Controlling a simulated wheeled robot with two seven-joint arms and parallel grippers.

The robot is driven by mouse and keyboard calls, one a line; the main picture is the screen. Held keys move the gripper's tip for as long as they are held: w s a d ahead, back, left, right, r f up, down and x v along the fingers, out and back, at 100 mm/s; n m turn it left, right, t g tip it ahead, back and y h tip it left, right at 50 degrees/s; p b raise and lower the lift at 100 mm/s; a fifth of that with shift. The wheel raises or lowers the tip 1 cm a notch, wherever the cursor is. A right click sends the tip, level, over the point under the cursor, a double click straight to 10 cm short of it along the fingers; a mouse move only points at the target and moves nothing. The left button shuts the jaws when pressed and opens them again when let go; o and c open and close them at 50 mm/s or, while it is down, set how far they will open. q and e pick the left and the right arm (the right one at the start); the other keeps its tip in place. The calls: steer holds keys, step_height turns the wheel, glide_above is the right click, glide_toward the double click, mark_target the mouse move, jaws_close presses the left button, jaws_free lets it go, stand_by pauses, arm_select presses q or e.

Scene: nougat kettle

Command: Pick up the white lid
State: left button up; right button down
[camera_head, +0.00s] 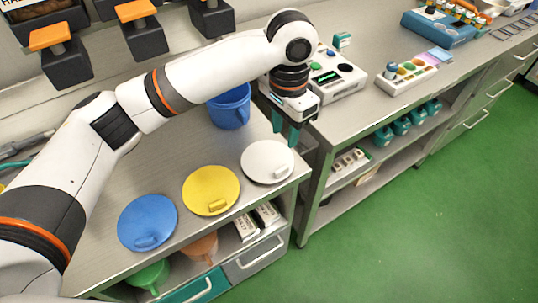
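The white lid (266,161) lies flat on the grey worktop near its right front corner, with a small raised handle on its right front part. My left gripper (285,137) is above the lid's far right edge, with its two teal fingers pointing down and a gap between them. It looks open and holds nothing that I can see. Whether the fingertips touch the lid I cannot tell. My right gripper is not in view.
A yellow lid (211,190) and a blue lid (147,222) lie to the left of the white one. A blue bucket (231,107) stands behind. A white device (335,80) sits on the right-hand bench. Green floor (430,210) is clear at right.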

arm_select(q)
glide_above(281, 168)
steer(key=f, duration=0.6)
steer(key=shift+w+d, duration=0.15)
steer(key=shift+w, duration=0.05)
steer(key=shift+s+f+p, duration=0.15)
steer(key=shift+f+p, duration=0.15)
steer(key=shift+f, duration=1.1)
steer(key=shift+s+f+p, duration=0.1)
steer(key=shift+f+p, duration=0.2)
steer(key=shift+f, duration=1.05)
steer(key=shift+c, duration=0.4)
jaws_close()
